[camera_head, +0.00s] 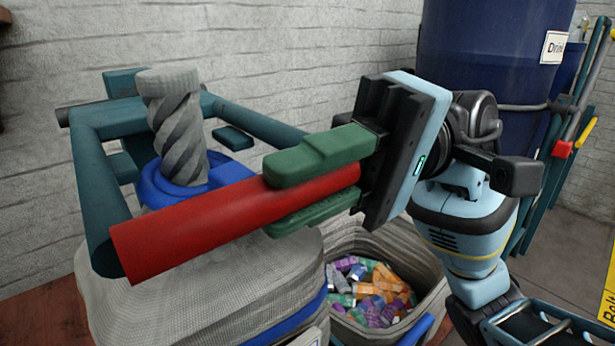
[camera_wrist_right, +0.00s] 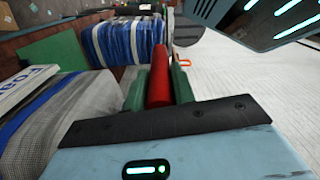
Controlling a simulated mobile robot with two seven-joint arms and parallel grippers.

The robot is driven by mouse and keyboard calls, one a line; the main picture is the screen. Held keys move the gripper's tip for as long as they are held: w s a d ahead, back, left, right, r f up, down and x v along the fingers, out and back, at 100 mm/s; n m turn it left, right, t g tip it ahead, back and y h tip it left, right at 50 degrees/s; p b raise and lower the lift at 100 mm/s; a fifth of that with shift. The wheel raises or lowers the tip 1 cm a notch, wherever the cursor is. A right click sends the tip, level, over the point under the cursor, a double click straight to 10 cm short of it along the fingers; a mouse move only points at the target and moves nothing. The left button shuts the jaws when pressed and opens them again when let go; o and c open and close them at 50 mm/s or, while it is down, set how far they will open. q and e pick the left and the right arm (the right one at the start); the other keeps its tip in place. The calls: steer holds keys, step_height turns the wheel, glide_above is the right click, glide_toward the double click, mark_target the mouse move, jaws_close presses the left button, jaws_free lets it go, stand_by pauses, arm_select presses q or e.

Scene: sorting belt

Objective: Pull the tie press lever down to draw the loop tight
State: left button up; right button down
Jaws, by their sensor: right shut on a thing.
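The tie press is a teal frame (camera_head: 95,190) around the twisted grey neck (camera_head: 178,130) of a sack. A blue loop (camera_head: 160,188) lies around the base of the neck, with the sack body (camera_head: 220,285) below it. The red lever handle (camera_head: 190,232) runs from the left end of the frame to my right gripper. My right gripper (camera_head: 318,180) is shut on the red lever, one green finger above it and one below. In the right wrist view the red lever (camera_wrist_right: 159,75) stands between the two green fingers. My left gripper is not in view.
An open sack (camera_head: 425,265) with several colourful packages stands right of and below the tied sack. A dark blue barrel (camera_head: 480,60) stands behind my right arm. A white brick wall (camera_head: 300,50) closes off the back.

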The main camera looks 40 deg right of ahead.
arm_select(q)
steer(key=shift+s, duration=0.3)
arm_select(e)
steer(key=shift+a+f, duration=0.1)
steer(key=shift+f, duration=0.25)
steer(key=c, duration=1.2)
jaws_free()
steer(key=shift+w, duration=0.1)
steer(key=shift+o, duration=0.2)
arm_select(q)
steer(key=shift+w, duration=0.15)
arm_select(e)
steer(key=shift+r, duration=0.1)
